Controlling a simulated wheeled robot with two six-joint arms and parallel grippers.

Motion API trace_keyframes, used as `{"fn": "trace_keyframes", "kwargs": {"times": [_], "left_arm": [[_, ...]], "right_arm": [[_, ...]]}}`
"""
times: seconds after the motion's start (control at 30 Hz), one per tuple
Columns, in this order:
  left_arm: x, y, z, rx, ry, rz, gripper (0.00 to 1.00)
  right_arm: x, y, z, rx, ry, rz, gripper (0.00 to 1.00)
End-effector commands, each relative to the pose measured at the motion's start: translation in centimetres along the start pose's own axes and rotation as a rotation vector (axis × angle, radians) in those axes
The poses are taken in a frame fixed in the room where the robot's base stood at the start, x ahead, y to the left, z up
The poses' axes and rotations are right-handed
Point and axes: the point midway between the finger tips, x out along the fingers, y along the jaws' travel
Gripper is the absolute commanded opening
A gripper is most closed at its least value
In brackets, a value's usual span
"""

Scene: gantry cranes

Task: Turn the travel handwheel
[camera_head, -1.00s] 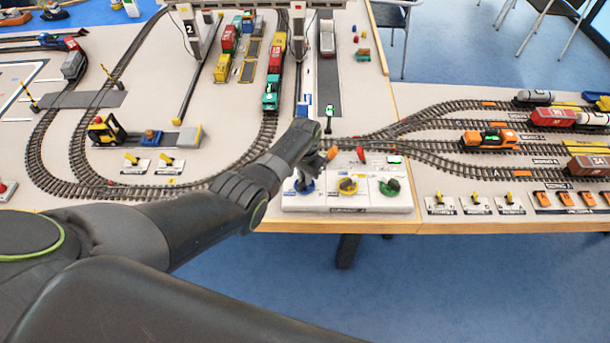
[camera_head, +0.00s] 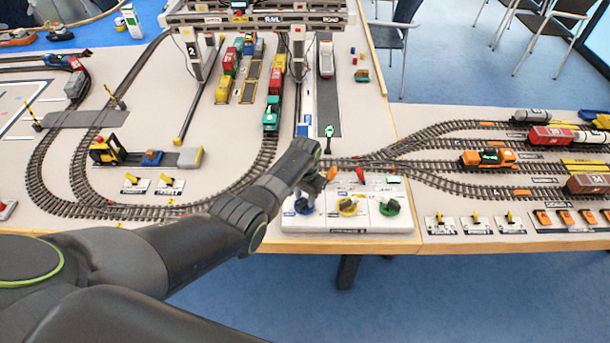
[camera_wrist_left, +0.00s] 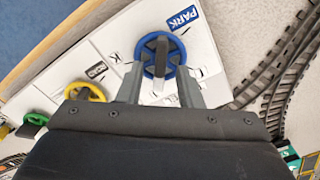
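A white control panel (camera_head: 322,222) at the table's front edge carries a blue handwheel (camera_head: 304,207), a yellow handwheel (camera_head: 348,207) and a green handwheel (camera_head: 389,207). I cannot read which is labelled travel. My left gripper (camera_head: 308,190) is over the blue handwheel, partly hidden by my wrist. In the left wrist view the blue handwheel (camera_wrist_left: 148,47) lies beside a "PARK" label, with my open left fingers (camera_wrist_left: 159,70) apart at its near rim. I cannot tell whether they touch it. The yellow (camera_wrist_left: 72,87) and green (camera_wrist_left: 38,119) wheels are to the left. My right gripper is not in view.
Orange (camera_head: 331,173) and red (camera_head: 360,175) levers stand at the panel's back. Tracks with wagons spread right, and a curved track runs left. A gantry crane (camera_head: 255,18) spans the back. Open floor (camera_head: 430,290) lies in front of the table.

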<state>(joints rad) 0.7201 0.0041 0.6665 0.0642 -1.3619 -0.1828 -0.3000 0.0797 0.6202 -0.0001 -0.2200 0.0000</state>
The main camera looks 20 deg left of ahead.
Motion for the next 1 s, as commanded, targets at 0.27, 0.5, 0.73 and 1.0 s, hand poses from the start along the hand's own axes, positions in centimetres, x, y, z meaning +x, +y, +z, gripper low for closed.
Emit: {"fn": "trace_keyframes", "kwargs": {"times": [0.27, 0.5, 0.73, 1.0], "left_arm": [[-4.0, 0.0, -0.1, 0.000, 0.004, -0.001, 0.33], [-8.1, 0.0, -0.1, 0.000, 0.005, -0.001, 0.33], [-12.5, 0.0, -0.1, 0.001, 0.007, -0.002, 0.33], [-16.1, 0.0, -0.1, 0.000, 0.003, -0.001, 0.33]], "right_arm": [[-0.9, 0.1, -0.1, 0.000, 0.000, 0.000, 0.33], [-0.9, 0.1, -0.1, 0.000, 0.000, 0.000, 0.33], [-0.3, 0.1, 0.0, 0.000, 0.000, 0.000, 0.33], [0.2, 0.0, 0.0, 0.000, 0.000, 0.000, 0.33]]}}
